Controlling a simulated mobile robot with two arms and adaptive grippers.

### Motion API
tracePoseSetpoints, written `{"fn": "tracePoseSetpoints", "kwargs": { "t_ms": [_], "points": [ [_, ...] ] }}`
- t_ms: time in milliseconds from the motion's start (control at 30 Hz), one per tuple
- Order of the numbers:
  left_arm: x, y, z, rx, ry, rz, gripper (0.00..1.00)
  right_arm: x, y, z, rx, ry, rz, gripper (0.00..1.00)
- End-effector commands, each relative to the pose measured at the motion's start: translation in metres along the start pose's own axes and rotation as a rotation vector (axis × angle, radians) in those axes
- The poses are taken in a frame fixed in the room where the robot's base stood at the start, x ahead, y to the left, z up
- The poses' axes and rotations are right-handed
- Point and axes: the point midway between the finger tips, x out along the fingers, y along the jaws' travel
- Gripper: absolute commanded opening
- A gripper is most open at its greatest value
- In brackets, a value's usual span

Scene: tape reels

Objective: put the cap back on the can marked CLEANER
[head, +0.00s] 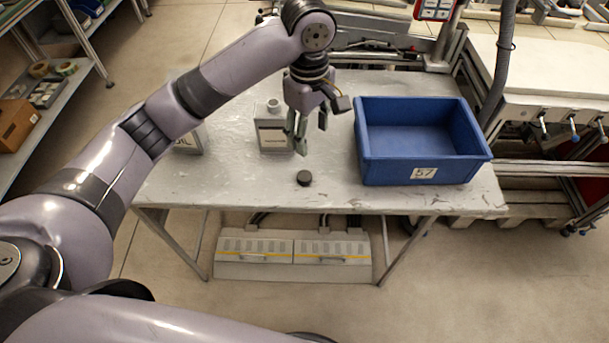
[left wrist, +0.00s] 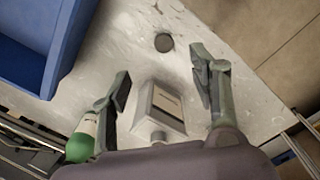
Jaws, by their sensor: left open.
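A small dark round cap (head: 304,178) lies on the table near its front edge; it also shows in the left wrist view (left wrist: 164,42). A pale rectangular can (head: 273,137) with a bare spout stands behind and left of it. Its label is too small to read surely; it also shows in the left wrist view (left wrist: 160,104). My left gripper (head: 313,136) is open and empty above the table, just right of the can and behind the cap. In the left wrist view its fingers (left wrist: 164,84) are spread wide. My right gripper is out of view.
A second can (head: 190,143), its label ending in "IL", stands at the left, partly behind my arm. A blue bin (head: 423,172) marked 57 fills the table's right side. A green bottle (left wrist: 80,147) shows beside a finger. The table front around the cap is clear.

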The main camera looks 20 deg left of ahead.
Motion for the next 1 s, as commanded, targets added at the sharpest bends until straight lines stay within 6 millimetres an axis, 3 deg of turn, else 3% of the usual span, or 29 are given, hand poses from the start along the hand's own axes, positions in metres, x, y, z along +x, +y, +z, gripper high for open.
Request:
{"fn": "tracePoseSetpoints", "kwargs": {
  "t_ms": [167, 533, 700, 1000],
  "points": [
    [-0.018, 0.002, -0.011, -0.099, 0.021, -0.019, 0.55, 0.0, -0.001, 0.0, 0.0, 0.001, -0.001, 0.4],
    [-0.015, 0.002, -0.011, -0.105, 0.02, -0.02, 0.55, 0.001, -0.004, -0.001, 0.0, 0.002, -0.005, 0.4],
    [0.013, 0.001, -0.011, -0.105, 0.017, -0.023, 0.55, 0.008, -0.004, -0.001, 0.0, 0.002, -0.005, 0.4],
    [0.074, -0.001, -0.014, -0.106, 0.021, -0.022, 0.55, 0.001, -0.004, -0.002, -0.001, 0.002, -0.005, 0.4]
  ]
}}
